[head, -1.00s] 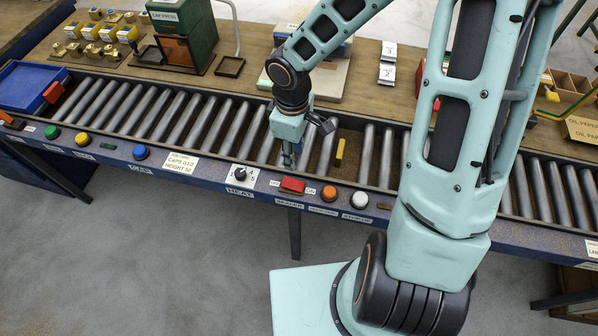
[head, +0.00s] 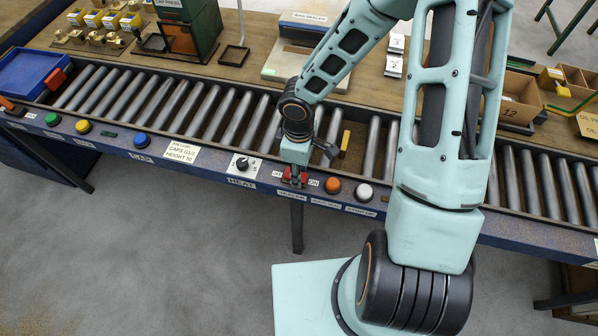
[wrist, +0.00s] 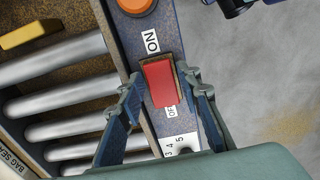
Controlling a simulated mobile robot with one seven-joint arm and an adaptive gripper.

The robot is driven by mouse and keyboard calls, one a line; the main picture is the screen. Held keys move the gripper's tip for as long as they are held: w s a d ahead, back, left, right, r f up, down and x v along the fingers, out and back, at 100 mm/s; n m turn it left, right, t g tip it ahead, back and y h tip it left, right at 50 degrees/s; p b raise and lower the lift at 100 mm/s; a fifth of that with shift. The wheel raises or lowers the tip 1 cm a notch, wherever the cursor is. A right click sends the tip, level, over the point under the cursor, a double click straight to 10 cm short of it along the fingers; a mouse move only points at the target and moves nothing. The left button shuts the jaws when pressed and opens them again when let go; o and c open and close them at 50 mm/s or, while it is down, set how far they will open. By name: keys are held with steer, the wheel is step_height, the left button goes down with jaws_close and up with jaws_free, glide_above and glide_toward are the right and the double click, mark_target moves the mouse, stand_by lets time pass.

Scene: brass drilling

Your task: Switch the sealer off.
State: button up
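The sealer switch is a red rocker (wrist: 160,83) on the blue front rail, between an ON label (wrist: 152,41) and an OFF label (wrist: 171,112). It also shows in the head view (head: 288,179), partly covered by my fingers, above the SEALER label. I cannot tell which end of the rocker is pressed in. My gripper (wrist: 163,85) is open and empty, with one finger on each side of the switch. It also shows in the head view (head: 296,177), pointing down at the switch. Whether the fingers touch the switch is unclear.
An orange button (head: 333,186) and a white button (head: 364,192) sit right of the switch; the HEAT dial (head: 243,164) sits left. Behind the rail run conveyor rollers (head: 205,118) with a yellow block (head: 345,143). The bag sealer (head: 303,20) stands on the bench behind.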

jaws_close()
steer(key=shift+a, duration=0.1)
steer(key=shift+w+a+f+g+h+b, duration=0.15)
steer(key=shift+g+h+b, duration=0.1)
steer(key=shift+h, duration=0.35)
steer(key=shift+a+r+g+h+b, duration=0.1)
steer(key=shift+g+h+b, duration=0.1)
steer(key=shift+h, duration=0.4)
steer(key=shift+w+a+f+g+h+b, duration=0.15)
steer(key=shift+h+b, duration=0.1)
steer(key=shift+h, duration=0.35)
steer(key=shift+r+h, duration=0.25)
steer(key=shift+h, duration=0.15)
